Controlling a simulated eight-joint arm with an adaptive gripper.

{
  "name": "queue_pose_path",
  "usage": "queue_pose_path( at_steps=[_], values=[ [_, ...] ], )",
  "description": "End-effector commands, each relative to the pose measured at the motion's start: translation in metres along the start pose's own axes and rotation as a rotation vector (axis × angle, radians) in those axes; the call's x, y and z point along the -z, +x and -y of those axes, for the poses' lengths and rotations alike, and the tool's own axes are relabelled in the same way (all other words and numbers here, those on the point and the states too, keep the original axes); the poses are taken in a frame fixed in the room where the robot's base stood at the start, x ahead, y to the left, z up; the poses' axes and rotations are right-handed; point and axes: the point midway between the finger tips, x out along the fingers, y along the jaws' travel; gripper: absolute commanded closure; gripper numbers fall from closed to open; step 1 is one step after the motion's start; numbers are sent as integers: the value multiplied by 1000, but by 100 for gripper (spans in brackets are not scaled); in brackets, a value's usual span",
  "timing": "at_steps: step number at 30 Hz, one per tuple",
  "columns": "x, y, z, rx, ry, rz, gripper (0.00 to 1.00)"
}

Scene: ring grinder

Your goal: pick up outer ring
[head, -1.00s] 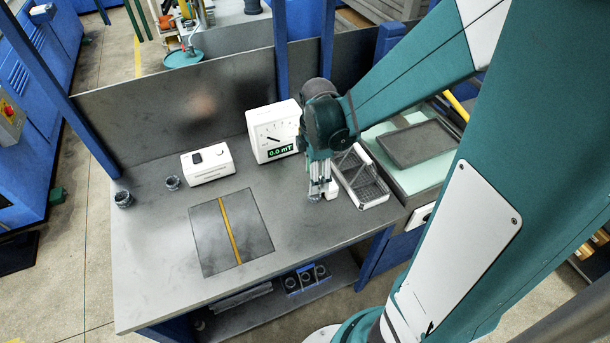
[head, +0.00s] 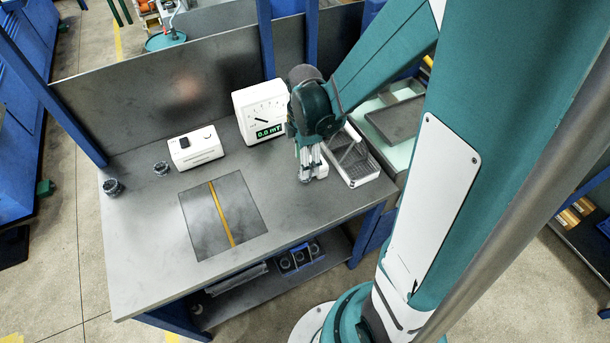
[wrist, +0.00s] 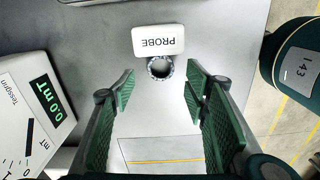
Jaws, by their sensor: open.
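A small dark grey ring with a toothed-looking rim (wrist: 151,70) sits on the table in the wrist view, against or very close to the white block marked PROBE (wrist: 158,40). I take it for the outer ring, though I cannot be sure. My gripper (wrist: 160,85) is open and empty, with green-padded fingers left and right of the ring in the picture and clear space between. In the head view my gripper (head: 306,179) points down at the table's right part, beside the white block (head: 321,171). There it hides the ring.
Two other dark rings (head: 113,187) (head: 161,168) stand at the table's left. A white meter (head: 262,110) reading 0.0 mT and a white box (head: 195,148) stand at the back. A dark mat (head: 190,222) lies flat in front.

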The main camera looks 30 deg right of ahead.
Motion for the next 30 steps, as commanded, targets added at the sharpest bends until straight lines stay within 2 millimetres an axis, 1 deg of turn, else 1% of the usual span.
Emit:
queue_pose_path(
  at_steps=[11, 16, 20, 30],
  values=[
    [0, 2, 0, 0, 0, 0, 54],
    [0, 6, 0, 0, 0, 0, 54],
    [0, 16, 1, 0, 0, 0, 54],
    [-1, 46, 1, 0, 0, 0, 54]
  ],
)
